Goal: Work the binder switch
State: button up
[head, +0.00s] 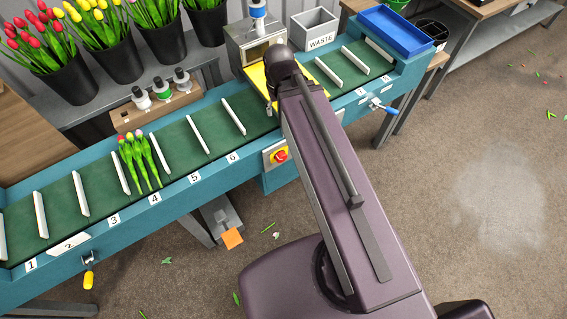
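A grey binder-like machine (243,47) with a yellow front panel (257,80) straddles the green conveyor (185,133), partly hidden by my arm. A blue-handled lever (383,107) is on the front side right of my arm, and a yellow-handled one (88,279) is at the left end. An orange plate (232,238) is low below the conveyor. I cannot tell which of these is the binder switch. My arm reaches up to the machine; my gripper is hidden.
A tulip bunch (139,161) lies between white dividers on the belt near label 4. Black tulip buckets (73,91) and spools (162,88) stand behind. A grey WASTE bin (314,30) and blue tray (394,31) are at the back right. Floor at right is mostly open.

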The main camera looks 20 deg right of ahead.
aim_at(281, 157)
jog(key=z, duration=0.25)
jog(key=k, duration=0.9)
jog(key=u, duration=0.15)
